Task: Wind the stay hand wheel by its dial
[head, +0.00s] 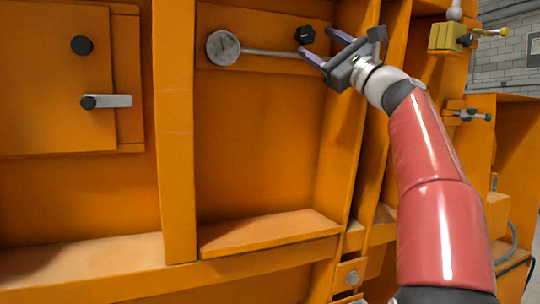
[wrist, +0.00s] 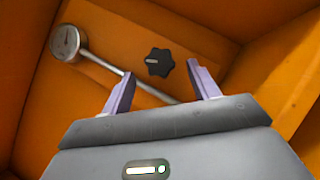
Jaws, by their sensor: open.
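The hand wheel is a small black lobed knob (head: 306,35) with a light mark on its face. It sits on an orange plate at the top of a recessed bay, and shows in the wrist view (wrist: 158,62). The round dial gauge (head: 223,47), also in the wrist view (wrist: 66,42), is to its left, with a grey rod running right from it and passing below the knob. My gripper (head: 318,43) is open with purple fingers and nothing between them. In the wrist view its fingertips (wrist: 161,70) stand on either side of the knob's picture, apparently short of it.
Orange ribs (head: 175,130) frame the bay, with a ledge (head: 270,230) below. On the left panel are another black knob (head: 82,45) and a grey lever (head: 110,101). The bay's middle is clear.

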